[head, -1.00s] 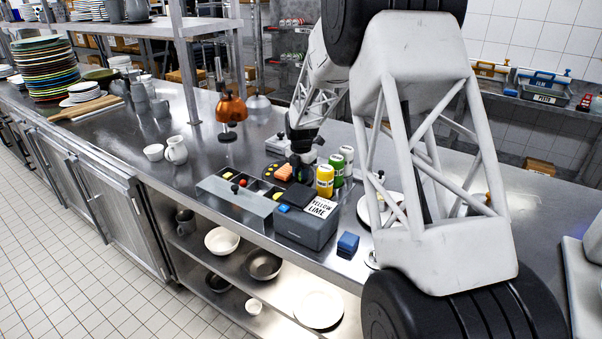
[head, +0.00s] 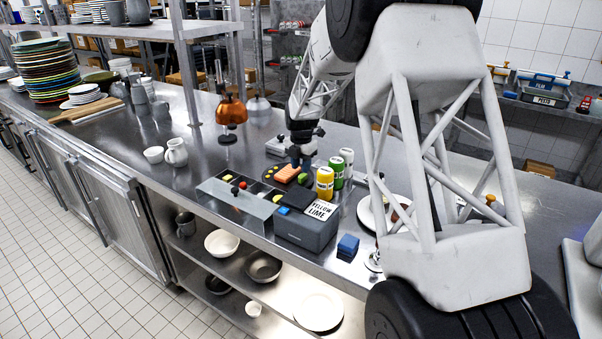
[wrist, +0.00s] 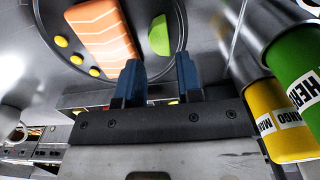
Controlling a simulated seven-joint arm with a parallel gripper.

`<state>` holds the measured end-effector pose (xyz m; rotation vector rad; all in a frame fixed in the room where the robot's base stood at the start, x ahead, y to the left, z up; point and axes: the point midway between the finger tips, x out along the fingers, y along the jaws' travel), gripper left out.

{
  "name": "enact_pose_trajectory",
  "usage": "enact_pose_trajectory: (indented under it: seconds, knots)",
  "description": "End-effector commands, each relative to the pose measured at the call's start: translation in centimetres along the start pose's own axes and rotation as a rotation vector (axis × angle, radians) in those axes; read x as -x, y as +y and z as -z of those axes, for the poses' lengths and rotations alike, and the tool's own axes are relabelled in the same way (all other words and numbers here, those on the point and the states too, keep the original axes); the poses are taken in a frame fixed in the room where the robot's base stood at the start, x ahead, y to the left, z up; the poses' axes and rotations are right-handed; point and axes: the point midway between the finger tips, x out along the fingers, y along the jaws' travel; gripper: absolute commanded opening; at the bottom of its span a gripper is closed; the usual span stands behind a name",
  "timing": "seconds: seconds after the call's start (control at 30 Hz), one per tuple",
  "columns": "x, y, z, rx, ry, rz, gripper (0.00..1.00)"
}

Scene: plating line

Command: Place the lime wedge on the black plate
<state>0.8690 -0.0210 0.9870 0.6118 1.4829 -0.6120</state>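The green lime wedge (wrist: 159,36) lies on the black plate (wrist: 138,14) near its rim, beside an orange salmon piece (wrist: 102,32) with pale stripes and several yellow dots. In the head view the lime wedge (head: 303,177) shows as a small green patch, with the salmon (head: 290,172) to its left. My gripper (wrist: 159,66) has its two blue fingers apart, with nothing between them. The lime wedge is just beyond the fingertips, clear of them. In the head view my gripper (head: 297,164) is just above the plate.
Yellow (head: 325,182), green (head: 337,172) and white (head: 347,164) bottles stand close to the plate's right. A grey box labelled yellow lime (head: 305,230), a divided bin (head: 235,207) and a blue block (head: 348,246) stand in front. An orange lamp (head: 231,110) is behind left.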

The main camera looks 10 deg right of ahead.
Motion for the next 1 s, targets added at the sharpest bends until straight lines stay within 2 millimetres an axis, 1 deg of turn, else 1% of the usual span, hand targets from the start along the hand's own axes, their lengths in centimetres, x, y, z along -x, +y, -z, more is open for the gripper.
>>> enact_pose_trajectory:
  seconds: [0.03, 0.3, 0.5, 0.7, 1.0]
  knots:
    - [0.9, 0.0, 0.0, 0.000, -0.002, -0.002, 0.33]
    - [5.2, 0.0, 0.0, 0.000, -0.001, -0.001, 0.33]
    - [7.2, 0.0, 0.0, 0.000, 0.000, 0.000, 0.33]
    - [7.9, 0.0, 0.0, 0.000, 0.000, 0.000, 0.33]
    - [7.9, 0.0, 0.0, 0.000, 0.000, 0.000, 0.33]
